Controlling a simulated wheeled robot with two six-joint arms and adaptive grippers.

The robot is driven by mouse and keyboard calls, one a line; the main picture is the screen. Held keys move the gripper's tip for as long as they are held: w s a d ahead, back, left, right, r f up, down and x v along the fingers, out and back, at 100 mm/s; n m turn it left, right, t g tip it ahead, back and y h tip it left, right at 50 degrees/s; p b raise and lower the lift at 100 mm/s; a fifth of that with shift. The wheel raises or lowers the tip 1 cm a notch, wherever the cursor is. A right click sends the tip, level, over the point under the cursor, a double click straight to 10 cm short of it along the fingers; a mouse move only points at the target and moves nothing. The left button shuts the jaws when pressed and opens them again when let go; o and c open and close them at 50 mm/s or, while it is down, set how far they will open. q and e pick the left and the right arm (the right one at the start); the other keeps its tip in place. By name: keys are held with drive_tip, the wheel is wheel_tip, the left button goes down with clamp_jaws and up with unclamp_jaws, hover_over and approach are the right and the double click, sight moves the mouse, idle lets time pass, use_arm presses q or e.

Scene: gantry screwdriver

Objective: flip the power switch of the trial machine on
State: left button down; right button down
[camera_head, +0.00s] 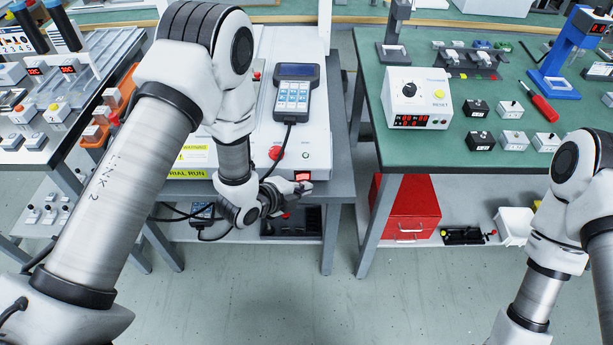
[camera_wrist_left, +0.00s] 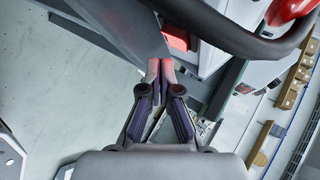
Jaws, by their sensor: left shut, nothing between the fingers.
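The white trial machine (camera_head: 315,130) stands on a grey bench, with a yellow "TRIAL RUN" label on its front. Its red power switch (camera_head: 302,176) is on the lower right of the front face and looks lit. My left gripper (camera_head: 299,188) is just below the switch, close to the front face. In the left wrist view the left gripper (camera_wrist_left: 160,68) is shut and empty, its tips tinted red. The red switch (camera_wrist_left: 177,37) is just beyond them; I cannot tell whether they touch. My right arm shows at the right, but its gripper is out of frame.
A red button (camera_head: 275,152) and a handheld pendant (camera_head: 293,95) with a cable are on the machine, near my left arm. A green-topped bench (camera_head: 450,155) stands to the right, with a red cabinet (camera_head: 405,210) beneath. The floor in front is clear.

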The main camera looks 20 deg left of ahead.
use_arm(q)
drive_tip(key=s, duration=0.5)
drive_tip(key=shift+d, duration=0.35)
drive_tip(key=shift+f, duration=0.1)
idle(0.4)
